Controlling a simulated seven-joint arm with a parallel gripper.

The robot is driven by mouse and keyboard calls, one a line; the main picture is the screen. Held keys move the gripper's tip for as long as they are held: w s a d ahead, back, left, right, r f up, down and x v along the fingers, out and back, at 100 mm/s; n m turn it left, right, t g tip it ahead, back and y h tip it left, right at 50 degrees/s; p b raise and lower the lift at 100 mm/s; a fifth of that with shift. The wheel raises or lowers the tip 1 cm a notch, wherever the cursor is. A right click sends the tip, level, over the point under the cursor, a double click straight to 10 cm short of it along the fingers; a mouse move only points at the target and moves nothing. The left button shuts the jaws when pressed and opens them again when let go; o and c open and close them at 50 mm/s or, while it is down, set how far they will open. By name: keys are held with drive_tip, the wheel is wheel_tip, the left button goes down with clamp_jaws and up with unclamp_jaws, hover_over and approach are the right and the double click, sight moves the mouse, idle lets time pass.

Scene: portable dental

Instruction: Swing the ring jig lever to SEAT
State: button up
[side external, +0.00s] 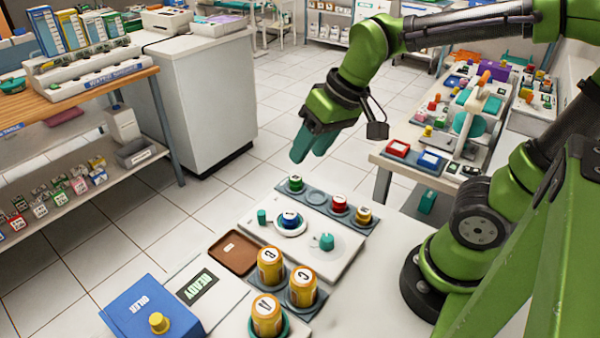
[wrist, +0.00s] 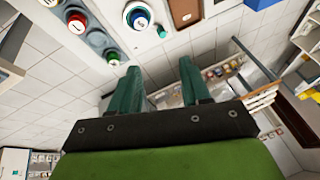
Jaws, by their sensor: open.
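A white panel (side external: 290,245) carries a white ring (side external: 291,231) around a blue-topped piece (side external: 290,218). A teal knob (side external: 326,241) stands on the panel to the right, beside faint dial markings. A short teal peg (side external: 262,217) stands to the ring's left. I cannot tell which is the jig lever, and no SEAT label is readable. In the wrist view, the ring piece (wrist: 138,16) and the peg (wrist: 162,31) show at the top; the knob is not seen. My gripper (side external: 310,152) is open and empty, above and behind the panel. Its teal fingers point down.
A grey strip (side external: 315,198) behind the panel holds green (side external: 295,184), red (side external: 340,204) and yellow (side external: 363,215) capped pieces. Orange-yellow lettered jars (side external: 270,267), a brown tray (side external: 232,253) and a blue box (side external: 152,310) stand in front. The space around my gripper is clear.

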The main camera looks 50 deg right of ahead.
sight(262, 212)
drive_tip(key=shift+w+a+f+n+g+h, duration=0.5)
drive_tip(key=shift+w+a+f+n+g, duration=0.5)
drive_tip(key=shift+w+n, duration=1.1)
drive_tip(key=shift+w+a+f+n+g+h, duration=0.5)
drive_tip(key=shift+w+a+n+g, duration=0.5)
drive_tip(key=shift+w, duration=2)
drive_tip(key=f, duration=1.6)
drive_tip(key=shift+d+f, duration=0.1)
drive_tip(key=shift+d, duration=0.1)
clamp_jaws()
